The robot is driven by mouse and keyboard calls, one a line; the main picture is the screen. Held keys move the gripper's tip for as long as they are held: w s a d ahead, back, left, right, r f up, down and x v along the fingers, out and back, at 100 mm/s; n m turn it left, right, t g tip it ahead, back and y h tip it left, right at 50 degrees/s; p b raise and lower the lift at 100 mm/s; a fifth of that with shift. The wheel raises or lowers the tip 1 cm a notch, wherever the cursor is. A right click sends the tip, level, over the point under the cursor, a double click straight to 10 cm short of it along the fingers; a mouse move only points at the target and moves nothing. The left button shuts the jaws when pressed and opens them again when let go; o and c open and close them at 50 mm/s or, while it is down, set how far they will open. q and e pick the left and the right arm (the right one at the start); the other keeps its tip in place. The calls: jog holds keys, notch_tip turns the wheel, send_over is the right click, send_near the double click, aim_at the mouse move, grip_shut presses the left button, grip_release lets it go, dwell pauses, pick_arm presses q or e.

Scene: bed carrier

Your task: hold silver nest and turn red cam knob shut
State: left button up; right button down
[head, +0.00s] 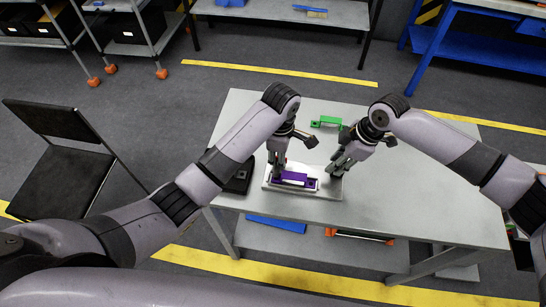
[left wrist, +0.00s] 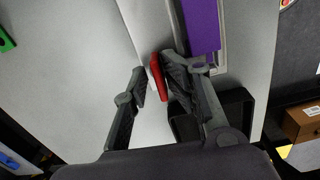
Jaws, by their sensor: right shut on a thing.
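The silver nest (head: 268,184) lies on the grey table and holds a purple part (head: 293,177); the purple part also shows in the left wrist view (left wrist: 202,28). The red cam knob (left wrist: 157,77) stands beside the nest, between the fingers of my left gripper (left wrist: 153,80). It lies close to the right finger, with a gap to the left finger. In the head view my left gripper (head: 277,163) is at the nest's far left corner and mostly hides the knob. My right gripper (head: 339,166) is shut at the nest's right end; its fingertips are hard to make out.
A black open holder (head: 240,180) stands left of the nest, close to my left gripper's right finger in the left wrist view (left wrist: 242,100). A green bracket (head: 325,122) lies behind the nest. The table's right side (head: 420,195) is clear.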

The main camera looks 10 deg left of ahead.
pick_arm(q)
jog(key=shift+f, duration=0.15)
pick_arm(e)
jog(key=shift+w+a, duration=0.1)
jog(key=shift+a, duration=0.1)
pick_arm(q)
jog(key=shift+r, duration=3.65)
pick_arm(e)
jog(key=shift+d, duration=0.2)
jog(key=c, duration=1.2)
grip_release()
jog(key=shift+c, duration=0.2)
